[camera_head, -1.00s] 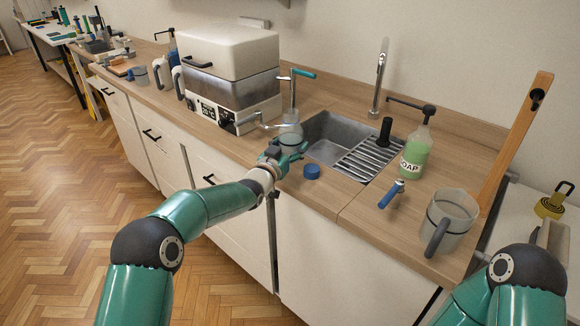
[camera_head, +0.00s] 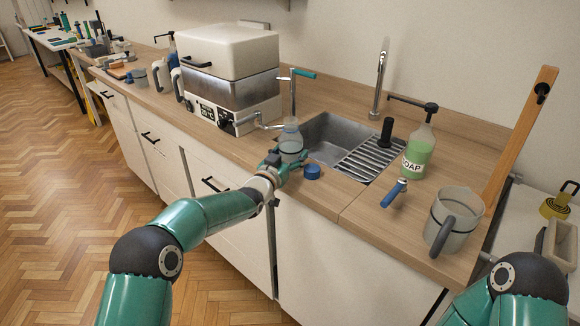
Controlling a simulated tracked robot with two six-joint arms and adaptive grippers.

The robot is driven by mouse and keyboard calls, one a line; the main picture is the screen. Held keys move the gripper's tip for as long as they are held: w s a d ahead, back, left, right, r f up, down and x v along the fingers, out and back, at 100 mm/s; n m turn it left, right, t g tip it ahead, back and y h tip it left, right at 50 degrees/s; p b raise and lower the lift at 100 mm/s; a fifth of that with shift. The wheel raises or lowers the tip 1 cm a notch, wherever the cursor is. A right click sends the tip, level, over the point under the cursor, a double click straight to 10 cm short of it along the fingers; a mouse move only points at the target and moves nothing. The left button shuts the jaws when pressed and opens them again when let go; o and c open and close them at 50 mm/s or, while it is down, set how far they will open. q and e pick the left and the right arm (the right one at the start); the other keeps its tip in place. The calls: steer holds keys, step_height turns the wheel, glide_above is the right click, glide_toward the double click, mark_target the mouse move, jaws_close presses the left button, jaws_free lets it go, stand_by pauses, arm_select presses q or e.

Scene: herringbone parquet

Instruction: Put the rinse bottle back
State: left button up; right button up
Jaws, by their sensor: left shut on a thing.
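My left gripper (camera_head: 285,164) is shut on a clear bottle (camera_head: 291,141), which I take for the rinse bottle. The bottle looks upright with its narrow neck up, at the counter's front edge left of the sink. The fingers close around its lower part; whether its base touches the counter is hidden. A round blue cap (camera_head: 312,172) lies on the counter just right of the gripper. My right arm shows at the lower right, but its gripper is out of the picture.
The sink (camera_head: 328,130) with a drain rack (camera_head: 365,160) lies behind the gripper. A white and steel bath unit (camera_head: 230,90) stands left. A soap bottle (camera_head: 419,152), a blue-handled tool (camera_head: 394,193) and a grey jug (camera_head: 453,220) stand or lie to the right.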

mark_target(287, 126)
arm_select(q)
steer(key=shift+f+b, duration=0.2)
steer(key=shift+b, duration=0.1)
steer(key=o, duration=1.5)
steer(key=shift+c, duration=0.2)
steer(key=shift+f, duration=0.1)
steer(key=shift+r, duration=0.8)
step_height(287, 126, up, 3)
steer(key=shift+r+p, duration=0.2)
steer(key=shift+p, duration=0.25)
steer(key=shift+r+p, duration=1.25)
steer(key=shift+r, duration=1.25)
